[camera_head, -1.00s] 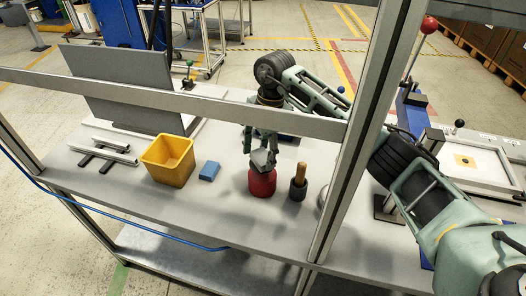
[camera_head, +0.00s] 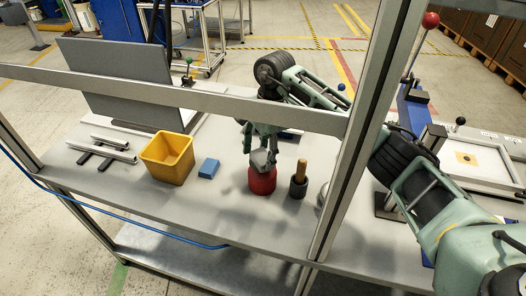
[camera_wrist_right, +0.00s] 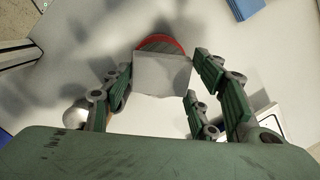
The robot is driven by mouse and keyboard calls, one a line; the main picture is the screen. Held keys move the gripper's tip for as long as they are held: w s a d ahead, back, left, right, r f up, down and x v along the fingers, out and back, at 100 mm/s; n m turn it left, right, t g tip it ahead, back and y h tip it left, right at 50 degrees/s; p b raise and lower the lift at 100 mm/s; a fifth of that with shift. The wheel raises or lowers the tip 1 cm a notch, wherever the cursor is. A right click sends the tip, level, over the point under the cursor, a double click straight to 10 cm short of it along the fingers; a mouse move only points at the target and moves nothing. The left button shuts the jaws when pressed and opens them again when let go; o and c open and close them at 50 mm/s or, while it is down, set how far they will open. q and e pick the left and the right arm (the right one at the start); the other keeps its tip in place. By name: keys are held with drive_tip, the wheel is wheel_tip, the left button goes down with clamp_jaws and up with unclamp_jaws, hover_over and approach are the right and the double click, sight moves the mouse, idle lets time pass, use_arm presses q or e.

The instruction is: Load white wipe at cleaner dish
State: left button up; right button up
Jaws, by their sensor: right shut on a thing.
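The white wipe (camera_head: 260,159), greyish in this light, is between the fingers of my right gripper (camera_head: 261,150), which is shut on it and points down. The cleaner dish appears to be the red round container (camera_head: 262,182) on the bench, directly below the wipe. In the right wrist view the wipe (camera_wrist_right: 162,75) hangs between the green fingers (camera_wrist_right: 163,82) and covers most of the red dish (camera_wrist_right: 160,42). I cannot tell whether wipe and dish touch. My left gripper is out of view.
A dark cup with a wooden handle (camera_head: 300,171) stands just right of the red dish. A blue block (camera_head: 208,168) and a yellow bin (camera_head: 166,160) are to its left. A metal frame post (camera_head: 355,150) and a crossbar (camera_head: 180,97) stand in front. The bench front (camera_head: 200,203) is clear.

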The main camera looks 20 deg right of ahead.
sight(263, 156)
drive_tip(key=shift+f+b, duration=0.45)
idle(1.6)
drive_tip(key=shift+r, duration=0.15)
drive_tip(key=shift+r+p, duration=1.7)
drive_tip(key=shift+r, duration=1.8)
